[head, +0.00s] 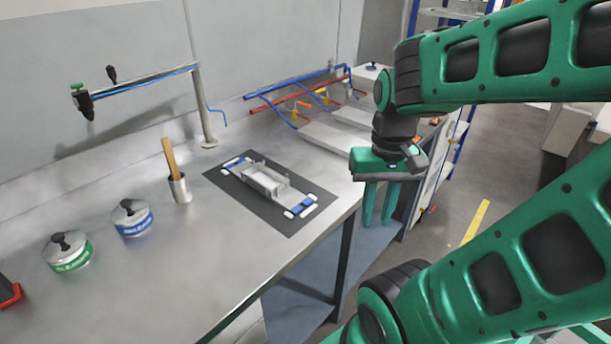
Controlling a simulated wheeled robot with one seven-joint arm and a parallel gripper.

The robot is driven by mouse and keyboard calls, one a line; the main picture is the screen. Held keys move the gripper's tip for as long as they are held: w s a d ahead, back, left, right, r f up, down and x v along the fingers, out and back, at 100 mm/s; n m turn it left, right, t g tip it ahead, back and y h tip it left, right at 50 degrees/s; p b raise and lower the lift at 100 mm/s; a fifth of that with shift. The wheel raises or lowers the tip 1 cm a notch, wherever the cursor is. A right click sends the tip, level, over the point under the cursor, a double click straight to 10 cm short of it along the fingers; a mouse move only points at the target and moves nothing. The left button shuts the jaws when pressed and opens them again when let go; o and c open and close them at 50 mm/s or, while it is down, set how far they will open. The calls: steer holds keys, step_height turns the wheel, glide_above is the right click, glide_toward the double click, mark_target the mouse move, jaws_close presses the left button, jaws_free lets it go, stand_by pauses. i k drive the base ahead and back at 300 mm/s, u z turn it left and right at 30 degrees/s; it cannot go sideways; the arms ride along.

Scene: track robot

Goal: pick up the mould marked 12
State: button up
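No marking "12" can be read in the head view, so I cannot tell for sure which thing is the mould. A pale grey open-topped block with blue and white ends (266,181) lies on a dark mat (226,187) on the metal bench. My gripper (379,222) is to the right of this block, just beyond the bench's right edge. Its two green fingers point down, with a gap between them and nothing in it. The gripper is apart from the block.
Two lidded tins, green-labelled (68,253) and blue-labelled (132,218), and a cup with a wooden handle (180,188) stand left of the mat. A metal stand (205,110) rises behind. Red and blue pipes (300,95) are at the back. The bench front is clear.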

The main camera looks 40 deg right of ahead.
mark_target(274, 186)
steer(key=z, duration=1.35)
steer(key=k, duration=0.85)
steer(key=u, duration=1.25)
steer(key=k, duration=0.35)
steer(key=u, duration=0.4)
